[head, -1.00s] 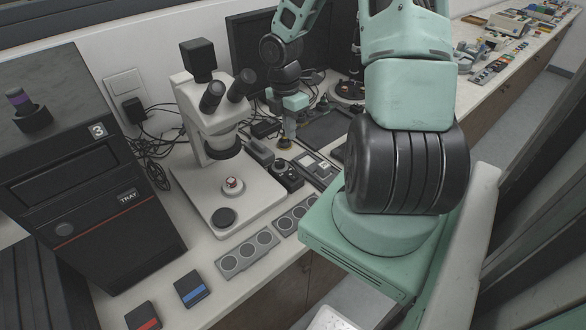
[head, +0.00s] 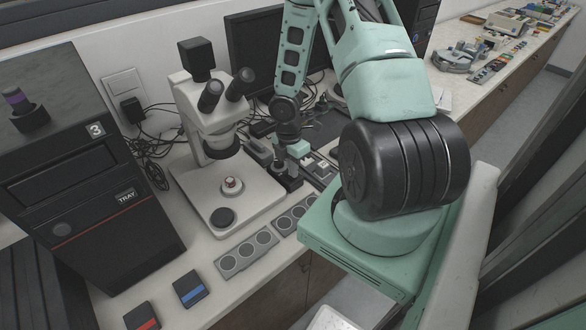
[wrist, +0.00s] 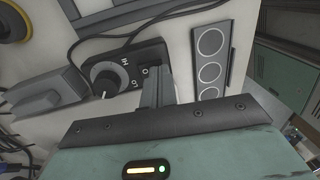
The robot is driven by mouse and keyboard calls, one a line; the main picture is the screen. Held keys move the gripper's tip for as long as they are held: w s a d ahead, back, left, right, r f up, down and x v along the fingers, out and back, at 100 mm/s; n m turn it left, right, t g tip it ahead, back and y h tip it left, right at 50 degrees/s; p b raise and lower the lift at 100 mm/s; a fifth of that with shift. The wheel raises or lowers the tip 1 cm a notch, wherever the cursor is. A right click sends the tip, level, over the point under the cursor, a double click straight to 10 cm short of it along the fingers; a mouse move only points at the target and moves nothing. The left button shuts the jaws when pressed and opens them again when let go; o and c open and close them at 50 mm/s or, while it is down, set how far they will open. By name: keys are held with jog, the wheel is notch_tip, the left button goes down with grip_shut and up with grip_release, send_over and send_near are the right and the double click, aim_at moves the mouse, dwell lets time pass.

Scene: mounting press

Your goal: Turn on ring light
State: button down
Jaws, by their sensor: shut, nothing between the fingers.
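The microscope (head: 205,115) stands left of centre in the head view, with a dark ring (head: 222,148) around its lower lens; I see no clear glow from it. A small black control box (head: 289,183) sits right of its base. In the wrist view, the box (wrist: 128,62) has a round knob (wrist: 107,82) with a white pointer line and printed letters beside it. My gripper (wrist: 153,76) is shut and empty, with its fingertips at the end of the box right of the knob. The fingers hide part of that end, and I cannot tell whether they touch it.
A grey strip with round pads (head: 247,254) lies at the bench's front edge and also shows in the wrist view (wrist: 211,58). A grey block (wrist: 45,95) sits left of the box. Cables run behind it. A tall black cabinet (head: 90,190) stands at left.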

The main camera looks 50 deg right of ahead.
jog(key=shift+f, duration=0.2)
jog(key=shift+s+f, duration=0.15)
jog(key=shift+f, duration=0.15)
jog(key=shift+a+r, duration=0.1)
jog(key=shift+r, duration=0.05)
jog(key=shift+w+r+p, duration=0.1)
jog(key=shift+w+p, duration=0.25)
jog(key=shift+p, duration=0.05)
jog(key=shift+w+d+p, duration=0.2)
jog(key=shift+w+p, duration=0.1)
jog(key=shift+w, duration=0.25)
